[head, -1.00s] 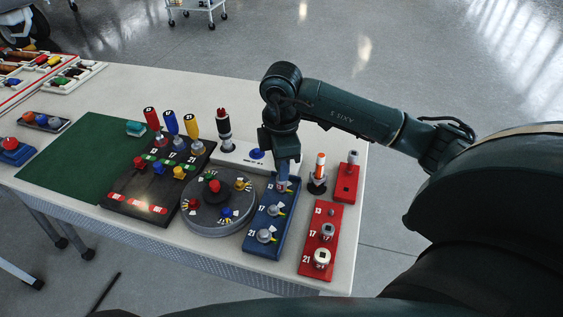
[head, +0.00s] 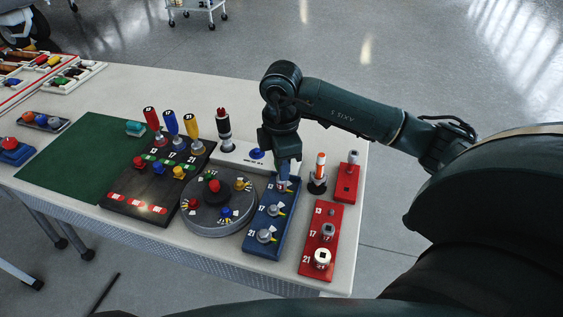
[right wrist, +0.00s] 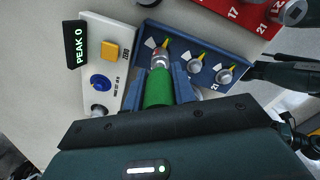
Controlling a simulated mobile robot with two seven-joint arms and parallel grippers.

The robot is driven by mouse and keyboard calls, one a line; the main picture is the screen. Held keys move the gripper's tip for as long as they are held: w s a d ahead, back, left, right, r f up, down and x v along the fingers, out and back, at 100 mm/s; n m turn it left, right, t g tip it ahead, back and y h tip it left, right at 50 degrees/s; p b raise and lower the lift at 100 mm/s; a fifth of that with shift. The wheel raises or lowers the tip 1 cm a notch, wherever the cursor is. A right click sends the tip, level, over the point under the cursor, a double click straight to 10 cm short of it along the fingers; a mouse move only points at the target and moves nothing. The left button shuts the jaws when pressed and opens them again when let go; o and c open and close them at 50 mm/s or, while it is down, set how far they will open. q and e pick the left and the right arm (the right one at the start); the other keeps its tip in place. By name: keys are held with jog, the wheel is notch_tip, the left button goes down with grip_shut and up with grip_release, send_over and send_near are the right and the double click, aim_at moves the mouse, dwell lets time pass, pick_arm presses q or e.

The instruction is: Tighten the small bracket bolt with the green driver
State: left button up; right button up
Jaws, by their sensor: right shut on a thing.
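My right gripper (head: 284,172) is shut on the green driver and points down at the blue bracket block (head: 253,240). In the right wrist view the green driver (right wrist: 158,88) stands between the fingers, its metal tip at the end station of the block, beside a yellow pointer mark. The small bolt there is hidden under the tip, so I cannot tell how deeply it sits. Two larger bolts stand open on the block, the middle one (head: 274,210) and the one marked 21 (head: 265,235). My left gripper is not in view.
A white tester (right wrist: 107,67) with a display reading PEAK 0 stands beside the block. A red socket block (head: 318,242), an orange-white tool (head: 319,172) and a grey turntable (head: 207,222) are close by. Yellow, blue and red drivers (head: 171,122) stand upright to the left.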

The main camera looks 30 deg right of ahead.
jog(key=shift+r, duration=0.25)
jog(key=shift+r+p, duration=1.15)
jog(key=shift+p, duration=0.05)
jog(key=shift+r, duration=0.2)
notch_tip(320, 180, up, 4)
jog(key=p, duration=0.3)
jog(key=shift+p, duration=0.35)
jog(key=shift+f, duration=0.1)
